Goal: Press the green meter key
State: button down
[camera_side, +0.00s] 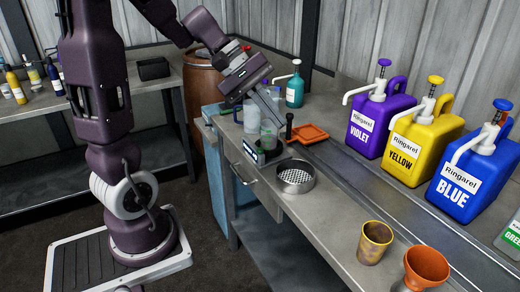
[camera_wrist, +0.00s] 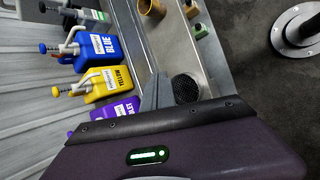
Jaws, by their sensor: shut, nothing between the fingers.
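The meter appears to be the small dark box (camera_side: 258,154) with a pale face at the counter's front edge in the side view. Its green key is too small to make out. In the wrist view the grey fingers (camera_wrist: 155,93) show beyond the dark wrist housing, left of a round sieve (camera_wrist: 186,88). The housing hides what lies below it, and I cannot identify the meter there.
The round sieve (camera_side: 295,177) and an orange tray (camera_side: 307,133) lie near the gripper. Violet (camera_side: 378,125), yellow (camera_side: 422,145) and blue (camera_side: 467,180) pump jugs line the back. A yellow-brown cup (camera_side: 375,243) and an orange cup (camera_side: 427,267) stand in front. The counter between sieve and cups is clear.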

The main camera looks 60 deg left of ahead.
aim_at(257, 149)
jog(key=w+a+f+n+t+y, duration=0.1)
jog(key=a+f+n, duration=0.1)
jog(key=a, duration=0.5)
jog(key=w+a+f+n+t, duration=0.1)
jog(key=w+a+f+n, duration=0.1)
jog(key=a+n, duration=0.3)
jog(key=a+f, duration=0.1)
jog(key=a, duration=0.2)
jog(key=shift+w+f+t+y, duration=0.15)
jog(key=shift+w+t+y, duration=0.05)
jog(key=shift+t+y, duration=0.2)
jog(key=shift+f, duration=4.4)
jog(key=shift+f, duration=0.4)
jog(key=shift+f, duration=0.5)
jog(key=shift+r, duration=0.95)
